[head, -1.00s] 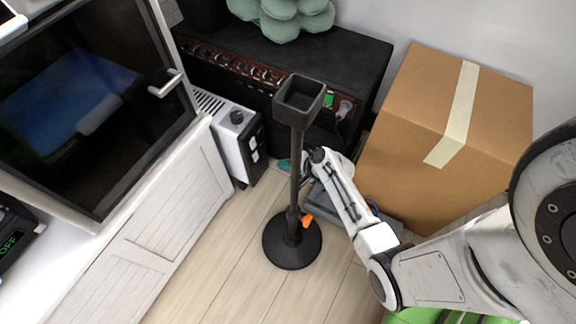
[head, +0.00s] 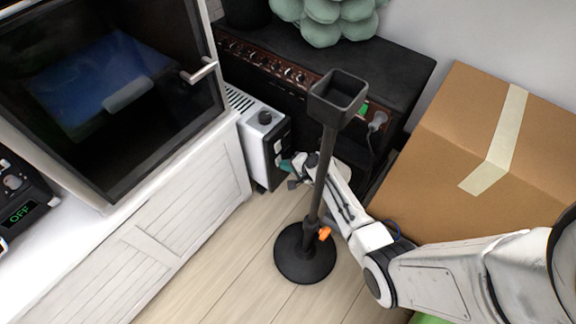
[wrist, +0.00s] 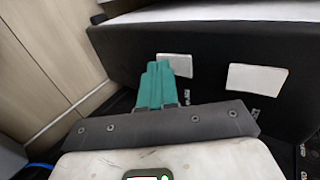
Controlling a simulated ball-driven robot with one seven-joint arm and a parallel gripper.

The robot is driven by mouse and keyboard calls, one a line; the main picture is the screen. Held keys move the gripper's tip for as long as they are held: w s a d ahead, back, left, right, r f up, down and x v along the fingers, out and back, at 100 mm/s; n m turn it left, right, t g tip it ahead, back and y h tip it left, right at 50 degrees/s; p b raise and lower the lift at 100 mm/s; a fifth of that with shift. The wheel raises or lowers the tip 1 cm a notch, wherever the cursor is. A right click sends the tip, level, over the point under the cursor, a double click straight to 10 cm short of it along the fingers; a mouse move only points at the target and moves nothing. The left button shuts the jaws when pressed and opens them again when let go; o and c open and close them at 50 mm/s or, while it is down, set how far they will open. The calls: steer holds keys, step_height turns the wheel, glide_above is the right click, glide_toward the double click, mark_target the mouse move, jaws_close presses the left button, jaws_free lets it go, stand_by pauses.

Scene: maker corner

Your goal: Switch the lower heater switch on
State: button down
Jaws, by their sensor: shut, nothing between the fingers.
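The heater (head: 254,143) is a white box with a black front panel, low on the floor beside the white cabinet. Two white switches sit on that panel. In the wrist view the lower switch (wrist: 177,66) is on the left, towards the floor, and the upper switch (wrist: 257,78) is on the right. My gripper (wrist: 158,68) has teal fingers, shut and empty, with their tips right beside the lower switch's left edge. I cannot tell whether they touch it.
A black stand (head: 318,190) with a square cup and round base rises in front of my arm. A cardboard box (head: 440,150) stands right, a black amplifier (head: 390,65) behind. The white cabinet (head: 190,200) is left. Floor between cabinet and stand is clear.

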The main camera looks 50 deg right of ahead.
steer(key=shift+w, duration=0.15)
steer(key=shift+r+p, duration=0.7)
steer(key=shift+r, duration=0.1)
